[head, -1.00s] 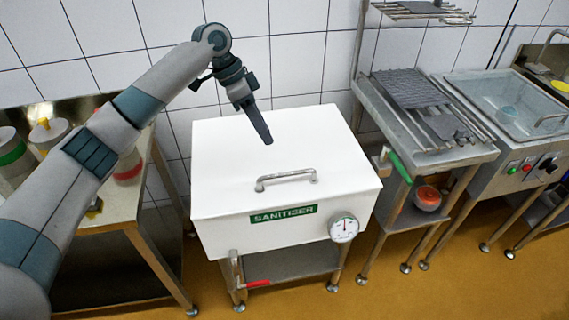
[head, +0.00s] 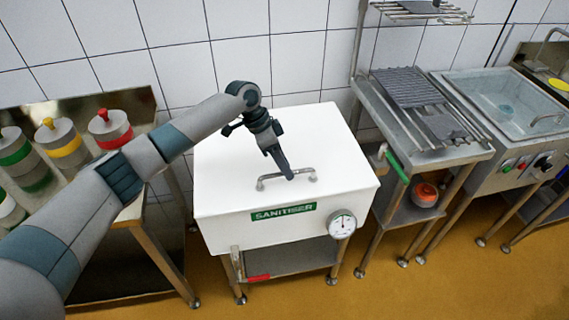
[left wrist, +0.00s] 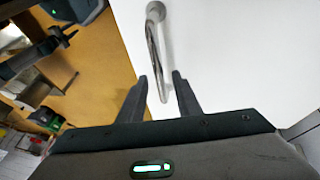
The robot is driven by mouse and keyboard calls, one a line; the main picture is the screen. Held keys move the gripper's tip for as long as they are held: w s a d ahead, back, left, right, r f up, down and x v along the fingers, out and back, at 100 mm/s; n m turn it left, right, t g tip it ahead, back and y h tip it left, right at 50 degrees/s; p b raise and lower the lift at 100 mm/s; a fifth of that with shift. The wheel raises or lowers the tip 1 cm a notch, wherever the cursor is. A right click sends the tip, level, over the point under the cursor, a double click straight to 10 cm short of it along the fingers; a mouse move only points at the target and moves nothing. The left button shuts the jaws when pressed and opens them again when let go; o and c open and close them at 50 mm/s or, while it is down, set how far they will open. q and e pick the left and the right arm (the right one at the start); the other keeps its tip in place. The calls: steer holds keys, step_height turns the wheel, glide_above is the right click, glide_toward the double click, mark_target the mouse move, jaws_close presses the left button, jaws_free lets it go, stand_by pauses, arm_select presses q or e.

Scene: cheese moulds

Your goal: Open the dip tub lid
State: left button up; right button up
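The dip tub is a white box with a green SANITISER label. Its white lid (head: 330,150) lies shut on top. A grey metal bar handle (head: 306,171) stands near the lid's front; the left wrist view shows one end of the handle (left wrist: 155,14). My left gripper (head: 288,177) is at the handle, pointing down. In the left wrist view, my left gripper (left wrist: 160,85) has its two fingers apart, with the handle bar running into the gap between them. The bar does not visibly touch both fingers. My right gripper is not recognisable in either view.
A bench (head: 128,215) with several colour-banded moulds stands at the left. A steel rack (head: 465,156) stands close at the tub's right, with a sink unit (head: 490,95) beyond. A dial gauge (head: 342,223) sits on the tub's front right.

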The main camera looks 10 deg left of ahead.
steer(key=shift+s+a, duration=0.1)
arm_select(q)
jaws_close()
arm_select(e)
steer(key=shift+s+a, duration=0.1)
steer(key=shift+a, duration=0.05)
arm_select(q)
steer(key=shift+r, duration=0.1)
